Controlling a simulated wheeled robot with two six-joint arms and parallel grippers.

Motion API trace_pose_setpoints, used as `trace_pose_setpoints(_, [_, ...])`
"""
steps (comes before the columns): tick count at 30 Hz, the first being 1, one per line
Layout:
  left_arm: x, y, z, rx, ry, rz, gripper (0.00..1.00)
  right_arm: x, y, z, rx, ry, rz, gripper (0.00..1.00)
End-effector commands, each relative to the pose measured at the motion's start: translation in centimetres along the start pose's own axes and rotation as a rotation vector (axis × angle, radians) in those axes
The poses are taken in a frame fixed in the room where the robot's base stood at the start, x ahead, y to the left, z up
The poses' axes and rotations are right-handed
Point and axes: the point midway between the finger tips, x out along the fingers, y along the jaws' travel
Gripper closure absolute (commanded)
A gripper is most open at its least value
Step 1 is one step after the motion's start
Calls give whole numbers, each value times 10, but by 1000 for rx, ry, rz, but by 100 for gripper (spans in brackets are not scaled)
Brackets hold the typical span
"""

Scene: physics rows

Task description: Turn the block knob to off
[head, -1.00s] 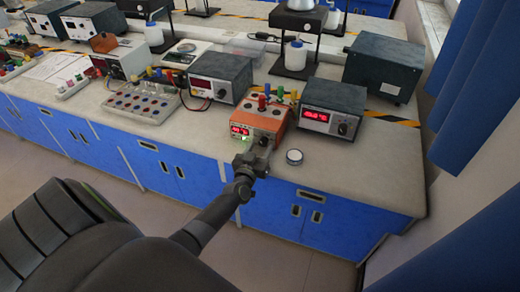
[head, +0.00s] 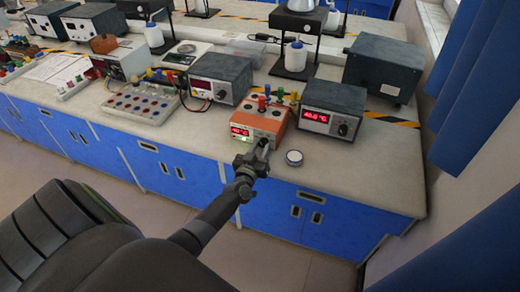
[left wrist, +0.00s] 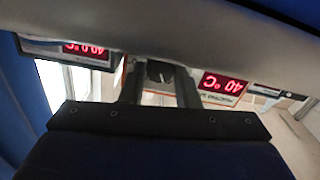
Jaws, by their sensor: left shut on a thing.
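The block is an orange box (head: 262,125) with a small red display, standing near the bench's front edge with colored plugs on top. Its dark knob is on the front face at the right and is mostly hidden by my gripper in the head view. My left gripper (head: 262,149) reaches up from the front and is shut on the knob. In the left wrist view the knob (left wrist: 159,71) shows between the two fingers of the left gripper (left wrist: 158,78), beside the upside-down red display (left wrist: 223,83). The knob's pointer direction cannot be read. My right gripper is not in view.
A dark-topped meter (head: 332,107) with a red display stands close on the right. A small round white-topped thing (head: 294,157) lies on the bench right of my gripper. Another meter (head: 218,77) and a socket board (head: 140,102) stand to the left.

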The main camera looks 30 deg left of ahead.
Motion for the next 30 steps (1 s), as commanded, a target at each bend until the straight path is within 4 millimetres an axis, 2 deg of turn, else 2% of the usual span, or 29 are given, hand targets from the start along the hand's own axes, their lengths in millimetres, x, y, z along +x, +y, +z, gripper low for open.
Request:
trace_pose_setpoints(5, [0,0,0,-89,0,0,94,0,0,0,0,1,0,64])
trace_pose_setpoints(21, [0,-1,1,-556,0,0,94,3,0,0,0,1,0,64])
trace_pose_setpoints(30, [0,-1,1,-750,0,0,94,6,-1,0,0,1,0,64])
